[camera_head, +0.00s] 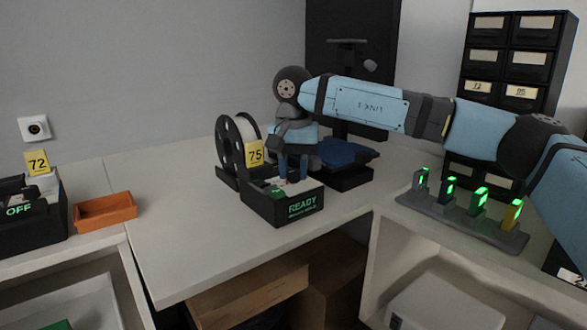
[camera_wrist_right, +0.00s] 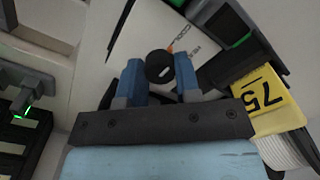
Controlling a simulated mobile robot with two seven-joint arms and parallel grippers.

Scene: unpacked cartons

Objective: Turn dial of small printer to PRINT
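The small printer is a dark box (camera_head: 285,209) on the white table, with a green READY display (camera_head: 302,204) on its front. My right gripper (camera_head: 293,172) points down over its top, blue fingers apart. In the right wrist view, a round black dial (camera_wrist_right: 160,66) with a light mark lies between the two blue fingertips of that gripper (camera_wrist_right: 160,72). I cannot tell whether the fingers touch the dial. My left gripper is not in view.
A spool (camera_head: 226,147) and yellow 75 sign (camera_head: 254,153) stand close behind the printer. An orange tray (camera_head: 105,211) and a dark device showing OFF (camera_head: 19,209) are at left. A rack of lit modules (camera_head: 463,222) is at right. The table's front left is clear.

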